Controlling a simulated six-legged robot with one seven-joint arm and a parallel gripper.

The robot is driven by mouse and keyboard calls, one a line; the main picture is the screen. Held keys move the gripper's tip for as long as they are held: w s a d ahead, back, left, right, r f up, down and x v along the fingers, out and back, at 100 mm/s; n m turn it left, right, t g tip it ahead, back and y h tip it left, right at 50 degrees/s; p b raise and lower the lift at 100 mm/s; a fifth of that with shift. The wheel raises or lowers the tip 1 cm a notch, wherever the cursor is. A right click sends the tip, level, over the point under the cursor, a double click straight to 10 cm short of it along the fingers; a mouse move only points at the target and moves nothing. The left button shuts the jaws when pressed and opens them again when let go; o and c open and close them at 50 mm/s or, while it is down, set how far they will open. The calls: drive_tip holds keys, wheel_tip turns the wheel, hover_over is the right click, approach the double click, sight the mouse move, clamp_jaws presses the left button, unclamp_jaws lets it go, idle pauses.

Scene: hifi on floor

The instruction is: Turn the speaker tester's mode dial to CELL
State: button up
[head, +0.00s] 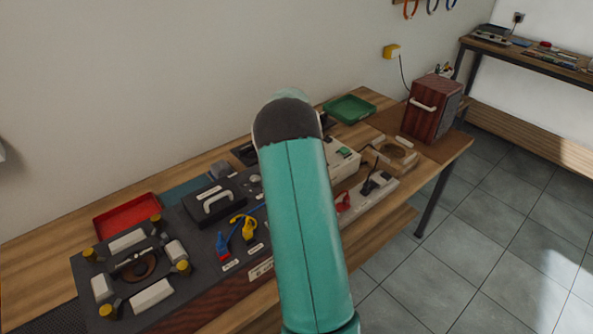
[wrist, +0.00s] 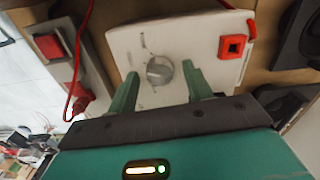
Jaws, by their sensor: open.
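In the wrist view a pale box, which looks like the speaker tester (wrist: 205,35), carries a round grey mode dial (wrist: 160,70). Small marks surround the dial, too blurred to read, so I cannot tell its setting. My gripper (wrist: 160,69) is open, one green finger on each side of the dial. I cannot tell whether the fingers touch it. In the head view my teal arm hides the gripper and the dial. A pale box (head: 340,169) shows partly beside the arm; I cannot be sure it is the same box.
A red square part (wrist: 232,46) sits on the box, with a red cable near it. A grey strip (wrist: 52,50) with a red switch lies to the left. On the bench are a red tray (head: 126,214), a green tray (head: 349,109) and a wooden speaker cabinet (head: 425,120).

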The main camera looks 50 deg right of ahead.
wheel_tip(320, 180, up, 14)
drive_tip(key=shift+f, duration=0.25)
drive_tip(key=shift+a, duration=0.1)
idle(0.5)
